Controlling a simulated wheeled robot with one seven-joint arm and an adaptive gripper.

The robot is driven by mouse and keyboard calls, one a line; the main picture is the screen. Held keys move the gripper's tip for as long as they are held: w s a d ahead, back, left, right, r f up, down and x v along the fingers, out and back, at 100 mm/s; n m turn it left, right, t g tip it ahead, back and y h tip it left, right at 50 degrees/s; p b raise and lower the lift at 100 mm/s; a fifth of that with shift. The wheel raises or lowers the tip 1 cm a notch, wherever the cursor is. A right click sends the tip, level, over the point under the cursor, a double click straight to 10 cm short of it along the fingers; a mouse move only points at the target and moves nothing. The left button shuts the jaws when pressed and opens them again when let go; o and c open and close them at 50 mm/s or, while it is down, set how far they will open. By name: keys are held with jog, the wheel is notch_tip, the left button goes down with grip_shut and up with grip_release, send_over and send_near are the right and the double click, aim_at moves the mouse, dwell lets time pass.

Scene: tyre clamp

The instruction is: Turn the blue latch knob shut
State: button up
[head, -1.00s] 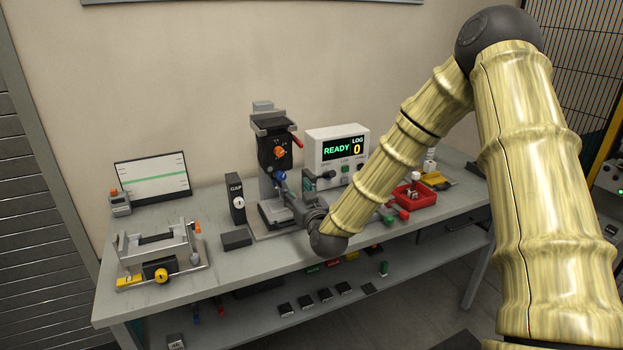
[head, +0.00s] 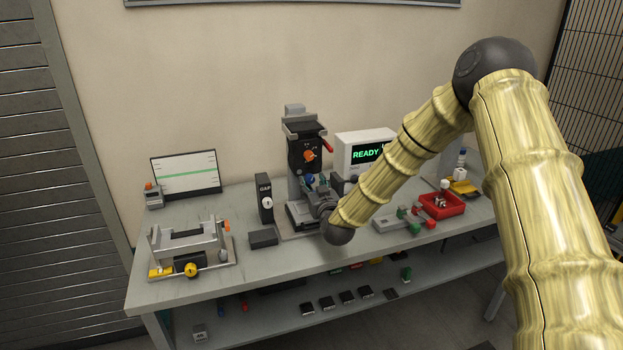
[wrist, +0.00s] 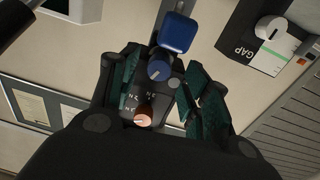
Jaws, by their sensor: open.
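A round blue knob (wrist: 158,69) with a pale mark sits on the dark front of the clamp stand in the wrist view. A larger blue square-ended piece (wrist: 176,32) stands just above it there. In the head view blue shows low on the stand (head: 310,179), partly hidden by my gripper (head: 322,186). My gripper (wrist: 158,88) is open, its green-padded fingers apart on either side of the round knob in the picture. I cannot tell whether they touch it. An orange knob (wrist: 143,116) shows between the fingers' bases and also higher on the stand in the head view (head: 309,156).
A black GAP block (head: 265,198) stands left of the clamp stand. A display (head: 365,152) reading READY is behind my arm. A grey fixture with a yellow knob (head: 190,250) is at left, a red tray (head: 442,205) at right.

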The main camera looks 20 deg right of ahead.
jog(key=shift+w, duration=1.2)
grip_shut()
jog(key=shift+f+m+b, duration=0.2)
jog(key=shift+m+b, duration=0.3)
jog(key=shift+b, duration=0.1)
jog(key=shift+m+b, duration=0.6)
jog(key=shift+b, duration=0.05)
jog(key=shift+r+m, duration=0.2)
jog(key=shift+m, duration=0.3)
grip_release()
